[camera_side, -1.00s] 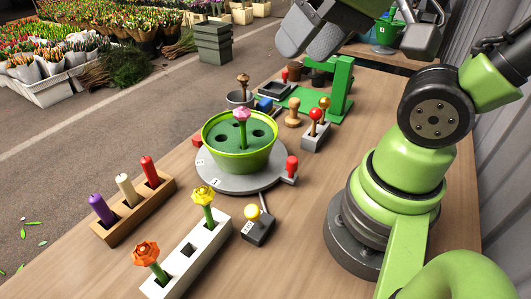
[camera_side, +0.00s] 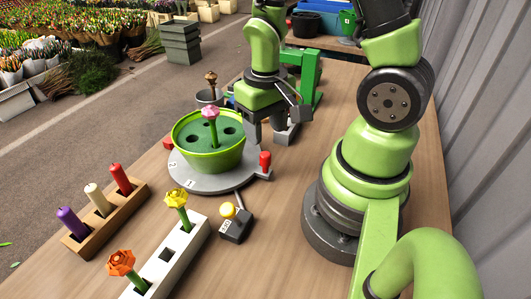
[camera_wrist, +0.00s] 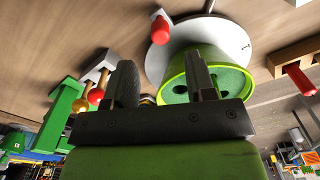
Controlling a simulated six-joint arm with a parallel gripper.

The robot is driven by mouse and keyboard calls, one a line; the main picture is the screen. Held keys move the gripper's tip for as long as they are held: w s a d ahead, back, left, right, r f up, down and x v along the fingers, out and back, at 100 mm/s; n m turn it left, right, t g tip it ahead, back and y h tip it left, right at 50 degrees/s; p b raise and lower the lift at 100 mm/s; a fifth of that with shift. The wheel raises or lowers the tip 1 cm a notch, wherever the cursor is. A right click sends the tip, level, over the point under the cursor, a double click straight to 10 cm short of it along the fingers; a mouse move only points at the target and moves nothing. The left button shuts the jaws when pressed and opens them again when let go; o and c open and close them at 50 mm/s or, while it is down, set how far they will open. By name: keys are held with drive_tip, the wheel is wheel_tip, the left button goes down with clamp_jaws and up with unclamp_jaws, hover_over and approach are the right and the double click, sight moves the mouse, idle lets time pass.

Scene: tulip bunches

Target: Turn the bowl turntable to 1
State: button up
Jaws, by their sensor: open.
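The turntable is a grey disc (camera_side: 215,184) with a green bowl (camera_side: 207,157) on it. The bowl has a dark green insert with holes and a pink flower (camera_side: 210,113) standing in it. The numbers 1 and 2 show on the disc's front and left rim. A red peg (camera_side: 265,160) stands on a tab at the disc's right side; it also shows in the wrist view (camera_wrist: 160,29). My gripper (camera_side: 268,136) points down behind and to the right of the bowl, open and empty. In the wrist view its fingers (camera_wrist: 163,80) partly cover the bowl (camera_wrist: 228,75).
A yellow-knobbed switch box (camera_side: 236,224) stands in front of the turntable. A white block (camera_side: 180,252) with flowers and a wooden rack (camera_side: 106,215) with coloured pegs lie nearer. A green stand (camera_side: 312,72) is behind my gripper. Red and gold knobs (camera_wrist: 95,97) stand close by.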

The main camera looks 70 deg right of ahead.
sight(266, 154)
drive_tip(key=shift+f, duration=3.55)
clamp_jaws()
